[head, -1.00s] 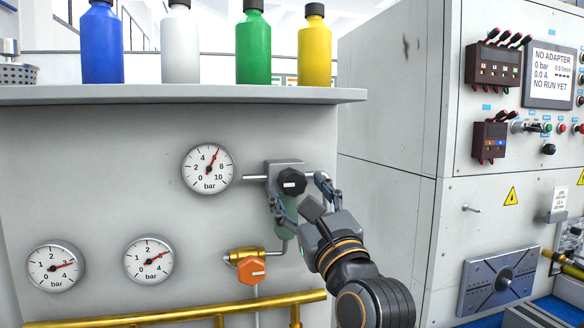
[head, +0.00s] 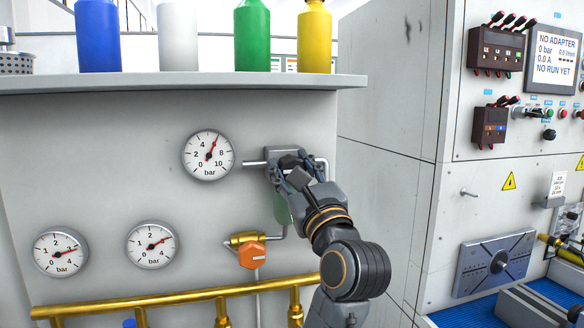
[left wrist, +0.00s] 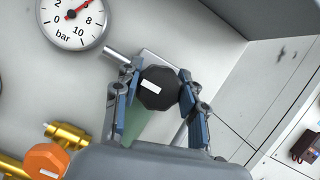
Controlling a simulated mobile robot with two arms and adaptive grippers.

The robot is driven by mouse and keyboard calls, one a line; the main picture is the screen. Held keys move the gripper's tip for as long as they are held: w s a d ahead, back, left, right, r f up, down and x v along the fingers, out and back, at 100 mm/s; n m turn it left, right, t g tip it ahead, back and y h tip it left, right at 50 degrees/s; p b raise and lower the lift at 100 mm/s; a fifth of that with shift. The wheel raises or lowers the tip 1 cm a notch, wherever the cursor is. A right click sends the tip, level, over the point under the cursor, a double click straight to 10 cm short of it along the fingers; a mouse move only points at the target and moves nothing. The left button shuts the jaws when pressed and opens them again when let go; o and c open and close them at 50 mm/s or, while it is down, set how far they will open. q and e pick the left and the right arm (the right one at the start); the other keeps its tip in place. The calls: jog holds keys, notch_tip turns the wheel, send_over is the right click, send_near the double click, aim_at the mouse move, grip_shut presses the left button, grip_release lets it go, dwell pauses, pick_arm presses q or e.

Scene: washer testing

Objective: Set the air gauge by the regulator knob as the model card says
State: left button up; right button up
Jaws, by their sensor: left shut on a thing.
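The regulator's black knob (left wrist: 160,88) has a white mark and sits between the two fingers of my left gripper (left wrist: 158,100) in the left wrist view. In the head view my left gripper (head: 288,165) is shut on the knob and mostly hides it. The round air gauge (head: 208,155), marked 0 to 10 bar, is left of the regulator on a pipe. Its red-tipped needle points up and right, near 6. The regulator's green bowl (head: 282,207) hangs below, partly hidden. A small white card (head: 557,185) is on the machine at right; its print is too small to read.
Two smaller gauges (head: 60,251) (head: 152,245) sit lower left. An orange valve knob (head: 252,255) and brass pipe (head: 180,298) are below the regulator. A shelf (head: 180,85) with bottles overhangs it. The machine (head: 385,140) stands at right.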

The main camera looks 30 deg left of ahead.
pick_arm(q)
jog(key=shift+f+n+g+b, duration=0.2)
jog(key=shift+n+g+b, duration=0.2)
jog(key=shift+n+b, duration=0.55)
jog(key=shift+f+n+g+b, duration=0.1)
jog(key=shift+n+g+b, duration=0.3)
jog(key=shift+n+b, duration=0.55)
jog(key=n+g+b, duration=0.2)
jog(key=n, duration=0.1)
jog(key=shift+y+b, duration=0.4)
jog(key=shift+r+n, duration=0.2)
jog(key=shift+n, duration=0.4)
jog(key=o, duration=1.2)
jog(key=shift+c, duration=0.2)
